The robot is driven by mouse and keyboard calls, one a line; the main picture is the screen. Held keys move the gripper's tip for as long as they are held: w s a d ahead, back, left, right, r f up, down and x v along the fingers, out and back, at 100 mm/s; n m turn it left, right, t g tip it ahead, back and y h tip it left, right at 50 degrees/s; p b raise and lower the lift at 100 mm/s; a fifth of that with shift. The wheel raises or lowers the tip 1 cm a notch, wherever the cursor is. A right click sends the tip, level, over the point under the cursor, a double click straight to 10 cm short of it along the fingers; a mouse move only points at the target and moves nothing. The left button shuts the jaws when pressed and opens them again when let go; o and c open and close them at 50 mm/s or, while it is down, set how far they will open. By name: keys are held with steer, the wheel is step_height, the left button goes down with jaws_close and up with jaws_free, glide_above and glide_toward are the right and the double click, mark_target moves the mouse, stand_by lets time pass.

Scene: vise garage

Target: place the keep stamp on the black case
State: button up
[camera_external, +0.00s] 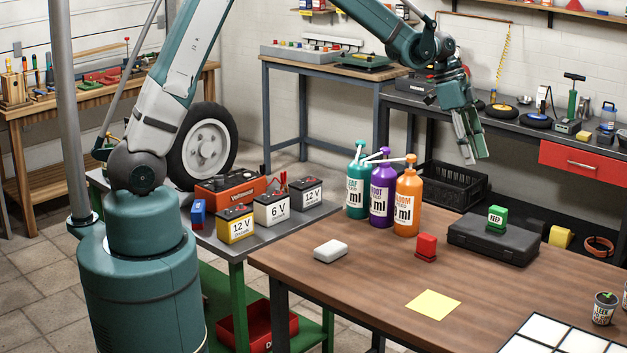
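The keep stamp (497,218) is a small green block with a white KEEP label. It stands upright on top of the closed black case (480,241), towards the far side of its lid. The case lies flat at the far edge of the brown wooden table. My gripper (474,160) hangs above and a little left of the stamp, pointing down and clear of it. Its fingers look parted, with nothing between them.
A red stamp (426,247) stands left of the case. Tall teal, purple and orange bottles (407,203) stand behind it. The table's middle is mostly clear.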

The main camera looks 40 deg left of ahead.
steer(key=s+a+r+n+t+y, duration=0.15)
steer(key=s+a+r+n, duration=0.25)
steer(key=s+a+r, duration=0.5)
steer(key=s+a+r+n+t, duration=0.25)
steer(key=s+a+r, duration=0.25)
steer(key=a, duration=0.7)
steer(key=s+a+n+t+y, duration=0.1)
steer(key=s+a+n, duration=0.4)
steer(key=s+a, duration=0.4)
steer(key=s+a+f+n+t+y, duration=0.1)
steer(key=s+a+n+y, duration=0.1)
steer(key=s+a+n, duration=0.3)
steer(key=shift+s+a+f, duration=0.3)
steer(key=shift+s+a, duration=1.95)
steer(key=shift+s, duration=2.6)
steer(key=shift+f, duration=0.1)
